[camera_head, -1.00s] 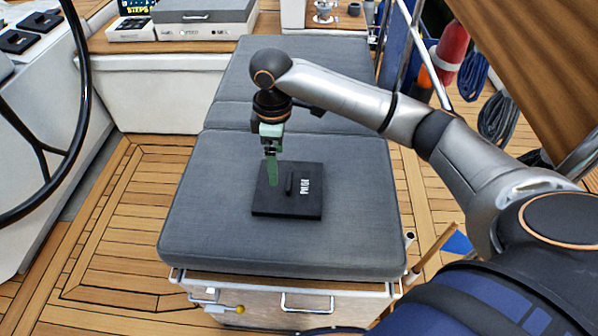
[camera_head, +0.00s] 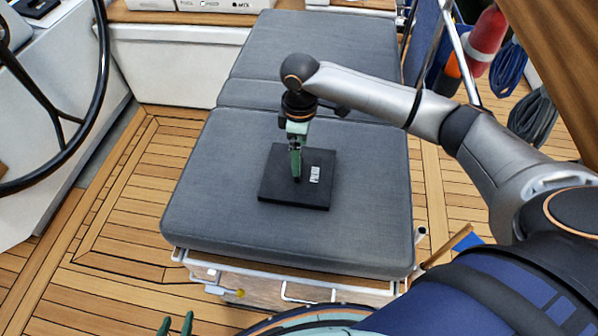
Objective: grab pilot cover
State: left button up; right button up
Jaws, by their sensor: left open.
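The pilot cover (camera_head: 318,193) is a flat dark square plate with a small white label. It lies on the grey seat cushion (camera_head: 220,190). My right gripper (camera_head: 296,178) comes from above and points down at the middle of the cover, where its raised handle is. The green fingers hide the handle, and I cannot tell whether they are closed on it. My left gripper (camera_head: 175,325) shows only as two green fingertips at the bottom edge, apart and empty, away from the cover.
A steering wheel (camera_head: 98,90) and white console stand at the left. The teak floor (camera_head: 130,205) left of the cushion is clear. Red fender (camera_head: 485,45), blue rope and metal rails are at the upper right. A wooden stick (camera_head: 447,246) leans beside the cushion's right front.

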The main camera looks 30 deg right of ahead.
aim_at(312, 189)
notch_tip(312, 189, down, 5)
jog(key=shift+s+a+r+b, duration=0.1)
jog(key=shift+b, duration=0.2)
jog(key=c, duration=1.2)
jog(key=shift+c, duration=0.2)
jog(key=shift+r, duration=0.1)
